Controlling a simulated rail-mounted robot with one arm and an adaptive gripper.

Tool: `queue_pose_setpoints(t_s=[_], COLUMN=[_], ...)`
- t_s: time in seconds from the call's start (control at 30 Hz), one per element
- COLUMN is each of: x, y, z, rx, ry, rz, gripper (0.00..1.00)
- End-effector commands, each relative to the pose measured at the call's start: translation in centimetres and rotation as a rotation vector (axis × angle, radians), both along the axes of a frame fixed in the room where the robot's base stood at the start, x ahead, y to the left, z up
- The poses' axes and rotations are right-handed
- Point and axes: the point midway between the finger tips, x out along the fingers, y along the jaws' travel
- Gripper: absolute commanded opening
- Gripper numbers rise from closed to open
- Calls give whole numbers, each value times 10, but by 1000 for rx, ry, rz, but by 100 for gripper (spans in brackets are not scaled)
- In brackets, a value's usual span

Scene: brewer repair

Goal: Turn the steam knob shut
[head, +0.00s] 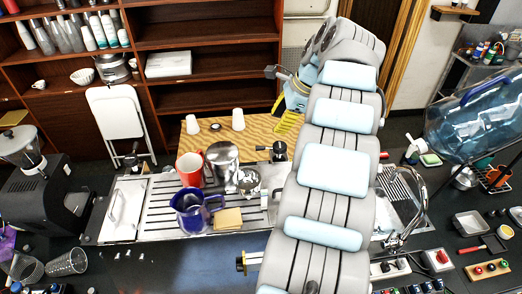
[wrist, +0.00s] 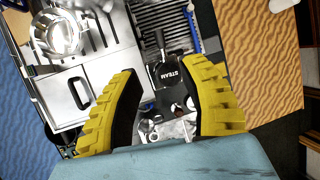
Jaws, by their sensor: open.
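The black steam knob (wrist: 171,76) shows in the wrist view, with a white STEAM label and a dark lever reaching up from it. It lies between and beyond the tips of my gripper (wrist: 160,69). The two yellow ridged fingers are apart with nothing held between them, and I cannot tell if either touches the knob. In the head view my gripper (head: 289,122) is partly hidden behind my arm, above the wooden board. A small black fitting (head: 279,151) stands below it there; whether this is the steam knob is unclear.
Two white cups (head: 238,119) stand on the wooden board (head: 205,143). A tap (head: 415,205) rises to the right of my arm.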

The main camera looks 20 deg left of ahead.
Motion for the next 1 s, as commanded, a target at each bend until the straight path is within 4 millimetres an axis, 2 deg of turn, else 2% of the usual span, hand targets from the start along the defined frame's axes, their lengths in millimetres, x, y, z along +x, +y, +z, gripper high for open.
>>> queue_pose_setpoints(t_s=[0.03,0.17,0.47,0.77,1.0], x=[0,1,0,0,-1], y=[2,5,14,29,44], z=[-11,-13,-31,-61,-93], rx=[-2,-3,0,0,0], ry=[2,-1,0,3,5], rz=[0,-1,1,0,1], gripper=[42,42,42,42,42])
